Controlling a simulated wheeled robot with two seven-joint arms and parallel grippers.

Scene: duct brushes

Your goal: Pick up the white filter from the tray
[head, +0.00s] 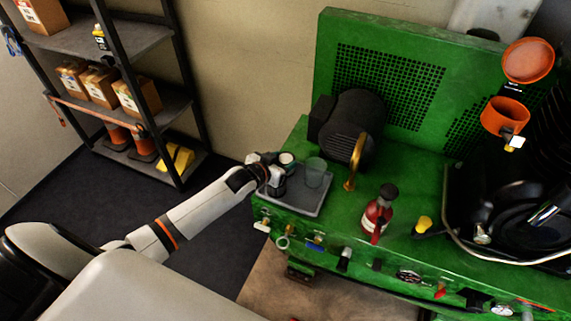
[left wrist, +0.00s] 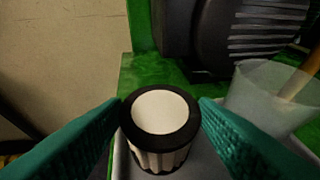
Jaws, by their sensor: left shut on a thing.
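The white filter (left wrist: 163,112) has a black rim around its top and pale ribbed sides. It stands upright between the two teal fingers of my left gripper (left wrist: 161,125) in the left wrist view. The left gripper is shut on it at or just above the grey tray (head: 296,204); I cannot tell whether the filter still touches the tray. In the head view the filter (head: 287,159) is partly hidden by my left gripper (head: 278,172). The tray sits at the left end of the green machine. My right gripper is not in view.
A translucent cup (head: 315,172) stands on the tray just right of the filter. A red bottle (head: 378,212) stands to the right. A shelf (head: 135,45) is at the back left.

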